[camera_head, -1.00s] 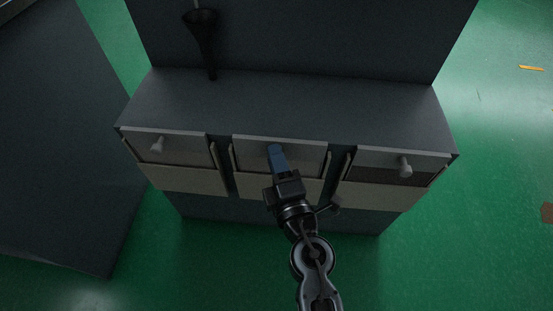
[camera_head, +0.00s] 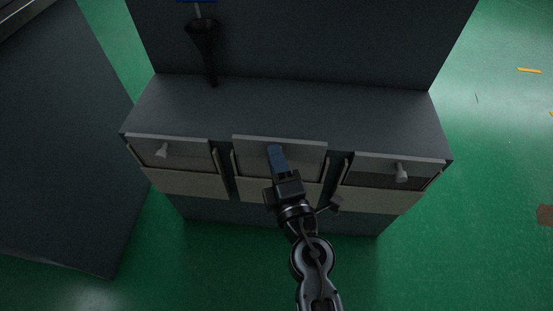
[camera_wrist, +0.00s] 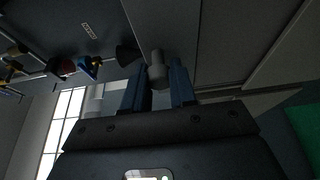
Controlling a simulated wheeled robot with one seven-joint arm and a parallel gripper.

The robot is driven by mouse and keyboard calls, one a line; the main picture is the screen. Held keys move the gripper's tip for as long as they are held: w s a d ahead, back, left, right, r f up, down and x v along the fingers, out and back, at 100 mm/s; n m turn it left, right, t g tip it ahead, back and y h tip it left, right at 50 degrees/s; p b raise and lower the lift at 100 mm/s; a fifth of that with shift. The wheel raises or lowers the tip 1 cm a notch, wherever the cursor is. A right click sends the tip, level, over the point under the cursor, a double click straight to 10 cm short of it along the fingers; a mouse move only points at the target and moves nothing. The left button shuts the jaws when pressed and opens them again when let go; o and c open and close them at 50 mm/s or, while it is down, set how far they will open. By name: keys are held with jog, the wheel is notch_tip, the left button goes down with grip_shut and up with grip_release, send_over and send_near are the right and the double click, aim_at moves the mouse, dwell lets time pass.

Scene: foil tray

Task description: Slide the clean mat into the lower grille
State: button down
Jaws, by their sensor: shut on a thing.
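My gripper (camera_head: 276,156) has blue fingers and is at the middle front panel (camera_head: 308,146) of a dark cabinet. In the wrist view my gripper (camera_wrist: 157,88) is shut on a round grey knob (camera_wrist: 156,68) between its fingers. The middle panel stands out a little from the cabinet front, with its top edge overlapping the counter edge. The left panel (camera_head: 190,150) and right panel (camera_head: 425,166) have similar grey knobs. I cannot make out a mat or a lower grille in either view.
The dark counter top (camera_head: 290,108) is mostly clear. A black funnel-shaped thing (camera_head: 205,42) stands at its back left. A large dark surface (camera_head: 55,150) lies to the left. Pale lower fronts (camera_head: 185,183) sit below the panels.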

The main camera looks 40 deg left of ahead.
notch_tip(320, 180, up, 23)
jog(key=p, duration=2.3)
jog(key=shift+p, duration=0.4)
dwell(0.5)
jog(key=s+d, duration=0.5)
jog(key=s, duration=0.3)
jog(key=shift+s, duration=0.25)
dwell(0.8)
jog(key=shift+d, duration=0.1)
